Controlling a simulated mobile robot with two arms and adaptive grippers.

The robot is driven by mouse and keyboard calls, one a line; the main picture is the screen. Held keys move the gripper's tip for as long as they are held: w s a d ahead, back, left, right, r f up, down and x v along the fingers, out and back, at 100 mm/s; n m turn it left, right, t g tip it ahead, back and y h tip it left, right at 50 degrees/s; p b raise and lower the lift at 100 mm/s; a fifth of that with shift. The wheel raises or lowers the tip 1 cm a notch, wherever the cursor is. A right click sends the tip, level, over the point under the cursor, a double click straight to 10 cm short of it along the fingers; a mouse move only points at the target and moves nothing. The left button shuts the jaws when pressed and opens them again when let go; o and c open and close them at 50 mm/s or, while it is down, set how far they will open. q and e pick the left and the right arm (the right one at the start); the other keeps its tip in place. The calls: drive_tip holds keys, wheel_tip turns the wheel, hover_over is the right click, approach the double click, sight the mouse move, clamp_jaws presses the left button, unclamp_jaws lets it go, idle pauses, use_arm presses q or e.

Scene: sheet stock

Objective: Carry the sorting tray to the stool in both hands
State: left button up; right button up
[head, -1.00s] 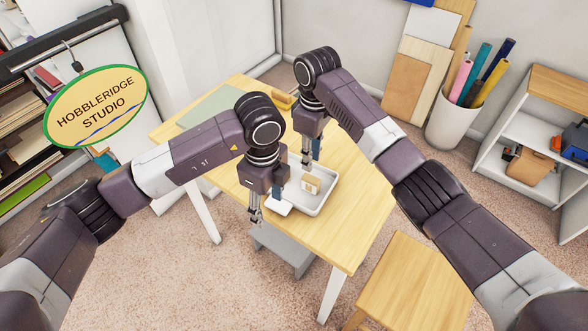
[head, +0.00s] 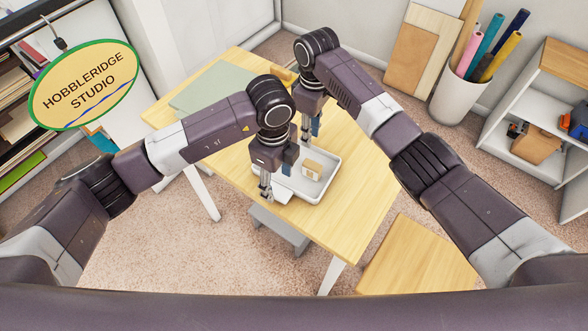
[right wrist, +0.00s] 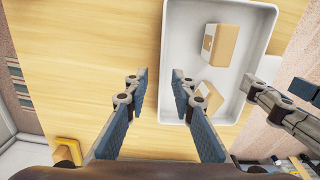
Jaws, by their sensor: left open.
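The sorting tray (head: 318,191) is white and shallow and lies on the wooden table. It holds two small tan blocks, clear in the right wrist view (right wrist: 221,45). A white tab (right wrist: 268,68) sticks out from its side. My left gripper (head: 265,189) is open beside that tab at the tray's near left side. My right gripper (right wrist: 157,82) is open, one finger outside the tray's opposite rim and one over the tray. In the head view the right fingertips are mostly hidden. The wooden stool (head: 418,262) stands at the lower right with a bare seat.
The table (head: 365,190) has a green sheet (head: 205,95) at the back left. A grey step (head: 280,232) is under its front edge. A bin of rolls (head: 458,98) and a shelf unit (head: 545,100) stand right. Carpet is clear at the lower left.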

sight(278, 190)
use_arm(q)
wheel_tip(278, 190, down, 3)
drive_tip(key=shift+s, duration=0.15)
use_arm(e)
wheel_tip(278, 190, down, 3)
drive_tip(key=shift+s, duration=0.15)
use_arm(q)
drive_tip(key=shift+f, duration=0.3)
use_arm(e)
drive_tip(key=shift+f, duration=0.3)
use_arm(q)
drive_tip(key=shift+c, duration=0.4)
use_arm(e)
drive_tip(key=shift+c, duration=0.4)
use_arm(q)
drive_tip(key=c, duration=0.5)
use_arm(e)
drive_tip(key=c, duration=0.5)
use_arm(q)
drive_tip(key=c, duration=0.7)
use_arm(e)
drive_tip(key=shift+r, duration=0.1)
clamp_jaws()
